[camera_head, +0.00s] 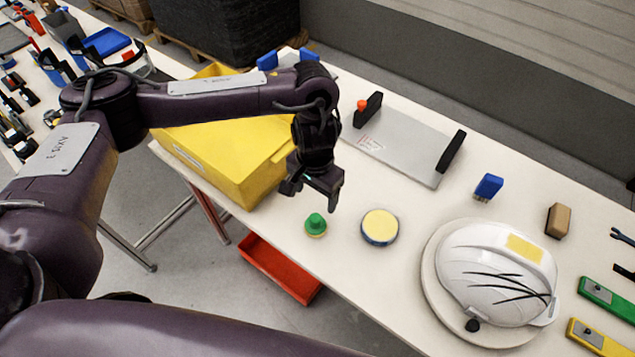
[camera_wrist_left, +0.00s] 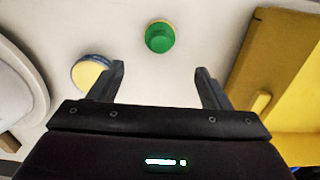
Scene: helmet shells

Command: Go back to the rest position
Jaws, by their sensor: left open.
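My left gripper (camera_head: 314,190) is open and empty above the table, beside the yellow bin's right side. Its two fingers (camera_wrist_left: 163,85) stand apart in the left wrist view, with nothing between them. A green-knobbed round piece (camera_head: 316,225) stands on the table below and in front of the gripper; it also shows in the left wrist view (camera_wrist_left: 160,37). A round tin with a pale yellow top (camera_head: 380,226) sits to its right, also in the left wrist view (camera_wrist_left: 88,73). My right gripper is not in view.
A yellow bin (camera_head: 225,160) stands close to the left arm. A white helmet shell (camera_head: 495,270) with black marks and a yellow patch rests on a round base (camera_head: 432,283). A grey plate fixture (camera_head: 400,145), blue brush (camera_head: 488,186) and brown block (camera_head: 558,220) lie behind. A red tray (camera_head: 278,268) is below the table edge.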

